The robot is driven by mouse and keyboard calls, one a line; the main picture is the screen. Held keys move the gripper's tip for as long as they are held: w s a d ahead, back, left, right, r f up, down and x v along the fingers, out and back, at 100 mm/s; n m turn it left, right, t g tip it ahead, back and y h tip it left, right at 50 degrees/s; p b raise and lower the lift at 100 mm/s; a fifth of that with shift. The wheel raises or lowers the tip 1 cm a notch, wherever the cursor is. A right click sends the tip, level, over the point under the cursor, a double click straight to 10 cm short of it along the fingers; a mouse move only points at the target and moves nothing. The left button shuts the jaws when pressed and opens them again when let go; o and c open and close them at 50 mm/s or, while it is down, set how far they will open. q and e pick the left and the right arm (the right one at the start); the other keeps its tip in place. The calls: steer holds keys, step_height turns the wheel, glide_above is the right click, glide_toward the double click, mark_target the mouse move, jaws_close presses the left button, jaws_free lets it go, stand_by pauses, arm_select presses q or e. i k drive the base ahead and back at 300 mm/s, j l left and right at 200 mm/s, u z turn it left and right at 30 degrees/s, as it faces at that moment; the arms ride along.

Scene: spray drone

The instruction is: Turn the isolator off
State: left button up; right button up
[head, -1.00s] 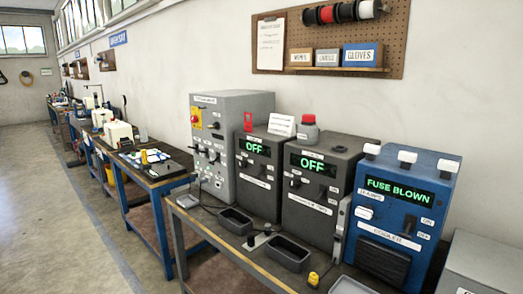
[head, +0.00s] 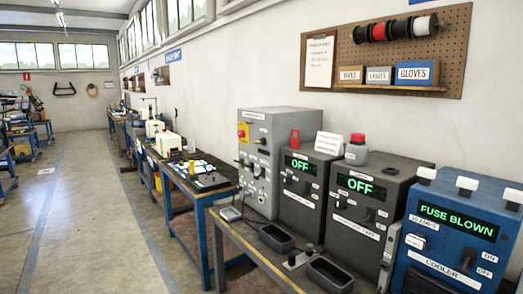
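A tall light grey cabinet (head: 272,122) stands at the left end of the row of machines on the near bench. A rotary switch with a red knob on a yellow plate (head: 243,132) is on its front, near the upper left; it looks like the isolator. Its knob position is too small to read. Neither of my grippers is in view.
Two dark grey units (head: 308,165) (head: 368,185) show OFF. A blue cooler unit (head: 455,235) shows FUSE BLOWN. Black trays (head: 276,238) (head: 330,274) lie along the bench front. Another blue-legged bench (head: 205,195) stands beyond.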

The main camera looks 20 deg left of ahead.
mark_target(241, 133)
steer(key=i+j, duration=0.25)
steer(key=j, duration=0.15)
steer(key=i+j+z, duration=0.1)
steer(key=i+j, duration=0.15)
steer(key=j, duration=0.15)
steer(key=i+j, duration=0.25)
steer(key=j, duration=0.15)
steer(key=i+j+z, duration=0.1)
steer(key=i+j, duration=0.15)
steer(key=j, duration=0.15)
steer(key=i+j, duration=0.2)
steer(key=j, duration=0.2)
steer(key=i+j+z, duration=0.1)
steer(key=i+j, duration=0.15)
steer(key=j, duration=0.2)
steer(key=i+j, duration=0.2)
steer(key=j, duration=0.25)
steer(key=i+j+z, duration=0.1)
steer(key=j, duration=0.35)
steer(key=i, duration=0.1)
